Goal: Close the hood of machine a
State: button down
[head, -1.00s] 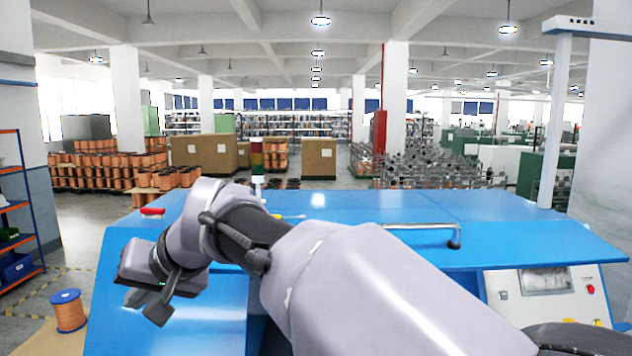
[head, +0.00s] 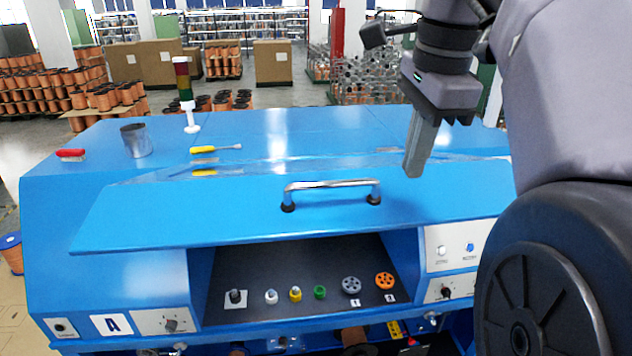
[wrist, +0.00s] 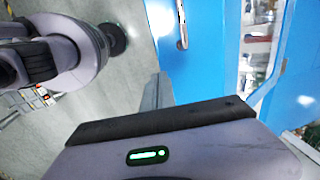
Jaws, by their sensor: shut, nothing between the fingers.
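Machine A is the blue machine (head: 60,220) with an "A" label on its front. Its blue hood (head: 150,215) is raised, its front edge standing out above an open compartment. A metal bar handle (head: 332,185) sits on the hood; part of it also shows in the wrist view (wrist: 181,25). My gripper (head: 413,172) is shut and empty, pointing down, to the right of the handle and apart from it. In the wrist view the gripper fingers (wrist: 157,90) point toward the blue surface.
Inside the compartment are several small knobs and an orange pulley (head: 385,281). On the machine top lie a grey cup (head: 136,141), a yellow screwdriver (head: 216,149) and a red-handled brush (head: 71,154). A signal light (head: 185,92) stands behind.

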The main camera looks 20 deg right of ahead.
aim_at(398, 221)
jog(key=f+b, duration=0.1)
jog(key=f, duration=0.2)
jog(key=w+f+b, duration=0.1)
jog(key=f, duration=0.1)
jog(key=d+f, duration=0.1)
jog(key=f, duration=0.2)
jog(key=shift+w+f+b, duration=0.25)
jog(key=shift+f+b, duration=0.1)
jog(key=shift+b, duration=0.05)
jog(key=shift+w+a+f, duration=0.1)
jog(key=shift+a+f, duration=0.1)
jog(key=shift+f, duration=0.15)
jog(key=shift+w+d+f, duration=0.1)
jog(key=shift+d+f, duration=0.1)
jog(key=shift+f, duration=0.05)
